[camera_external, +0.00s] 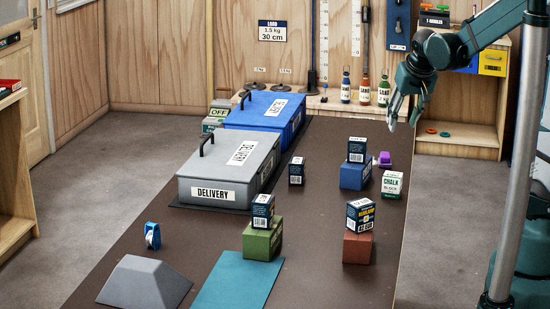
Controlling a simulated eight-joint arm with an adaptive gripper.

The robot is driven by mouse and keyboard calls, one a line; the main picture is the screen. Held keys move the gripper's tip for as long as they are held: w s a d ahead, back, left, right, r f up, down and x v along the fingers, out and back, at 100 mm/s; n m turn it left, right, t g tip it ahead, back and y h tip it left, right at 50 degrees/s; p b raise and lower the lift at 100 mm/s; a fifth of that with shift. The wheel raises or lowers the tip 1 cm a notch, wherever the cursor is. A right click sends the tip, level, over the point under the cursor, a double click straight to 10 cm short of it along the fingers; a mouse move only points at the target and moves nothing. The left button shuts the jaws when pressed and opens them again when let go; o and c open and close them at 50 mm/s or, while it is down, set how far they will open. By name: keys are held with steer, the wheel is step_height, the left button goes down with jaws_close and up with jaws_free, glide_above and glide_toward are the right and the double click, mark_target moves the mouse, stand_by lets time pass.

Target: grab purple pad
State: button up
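A small purple object (384,159), which fits the purple pad, lies on the dark table near its right edge, just right of the blue block. My gripper (400,122) hangs above and slightly right of it in the picture, pointing down. Clear space shows between the gripper and the purple object. The fingers are small and seen from the side, so I cannot tell whether they are open or shut. I see nothing held between them.
A blue block (355,175) with a dark box (357,150) on top and a white-green chalk block (392,184) stand close to the purple object. Grey (213,186) and blue (257,128) lidded boxes stand left. Bottles (365,92) line the back shelf.

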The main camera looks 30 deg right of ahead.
steer(key=w+d+f+m+g+p, duration=0.1)
steer(key=w+d+f+m+p, duration=0.2)
steer(key=w, duration=0.5)
steer(key=h+p, duration=0.1)
steer(key=p, duration=0.2)
glide_toward(385, 154)
steer(key=shift+w+f+g+b, duration=0.2)
steer(key=shift+f+g+b, duration=0.1)
steer(key=shift+g, duration=0.1)
steer(key=shift+x, duration=1.25)
steer(key=shift+b+x, duration=0.7)
steer(key=shift+x, duration=1.95)
steer(key=shift+w+r, duration=0.1)
steer(key=c, duration=0.9)
